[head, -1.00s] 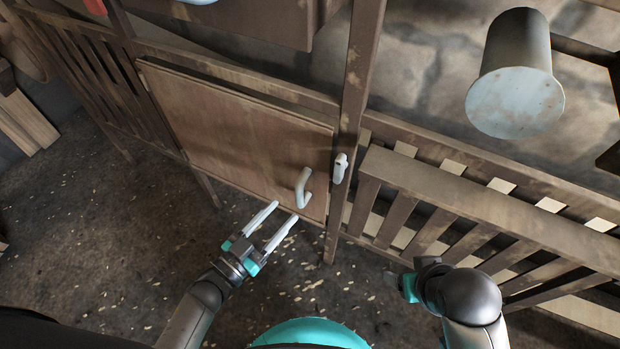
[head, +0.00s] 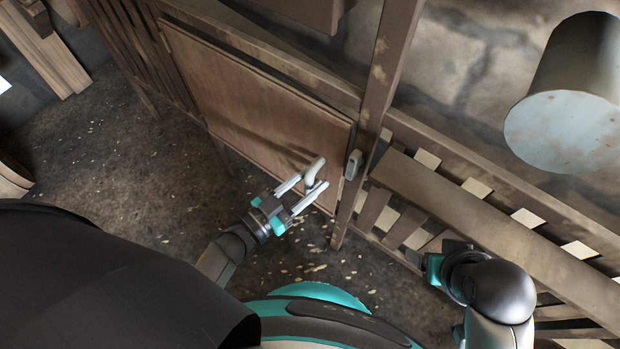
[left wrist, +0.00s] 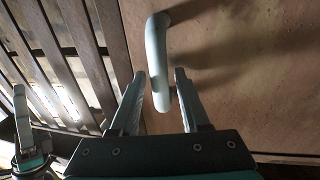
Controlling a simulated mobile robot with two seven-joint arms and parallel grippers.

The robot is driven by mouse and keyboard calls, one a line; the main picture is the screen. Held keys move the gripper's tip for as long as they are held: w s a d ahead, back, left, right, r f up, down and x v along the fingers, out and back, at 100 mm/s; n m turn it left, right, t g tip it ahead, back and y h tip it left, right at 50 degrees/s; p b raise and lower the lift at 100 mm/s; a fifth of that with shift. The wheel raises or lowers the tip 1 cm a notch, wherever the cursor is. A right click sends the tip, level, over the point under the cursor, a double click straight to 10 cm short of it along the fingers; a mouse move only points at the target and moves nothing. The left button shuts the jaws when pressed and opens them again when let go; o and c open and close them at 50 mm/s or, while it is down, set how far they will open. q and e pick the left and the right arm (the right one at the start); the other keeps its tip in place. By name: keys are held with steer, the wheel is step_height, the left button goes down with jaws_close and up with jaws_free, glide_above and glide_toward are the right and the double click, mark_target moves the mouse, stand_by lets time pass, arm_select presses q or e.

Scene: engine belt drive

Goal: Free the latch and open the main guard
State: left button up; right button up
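The main guard (head: 260,105) is a brown hinged panel in a wooden-looking frame, and it looks closed. Its pale bent handle (head: 315,172) is near the panel's right edge. The small grey latch (head: 353,164) sits on the post just right of the panel. My left gripper (head: 303,185) is open at the handle. In the left wrist view, the handle (left wrist: 157,60) reaches down between the two spread fingers (left wrist: 160,85), with gaps visible at both sides. My right gripper (head: 418,260) is low in front of the railing, right of the post; its fingers are not clear.
A slatted railing (head: 480,210) runs right from the post (head: 375,110). A large grey cylinder (head: 565,125) hangs at upper right. Slatted fencing (head: 125,45) continues left of the guard. The speckled floor (head: 130,170) in front of the guard is open.

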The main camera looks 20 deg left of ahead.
arm_select(q)
jaws_close()
stand_by(1.1)
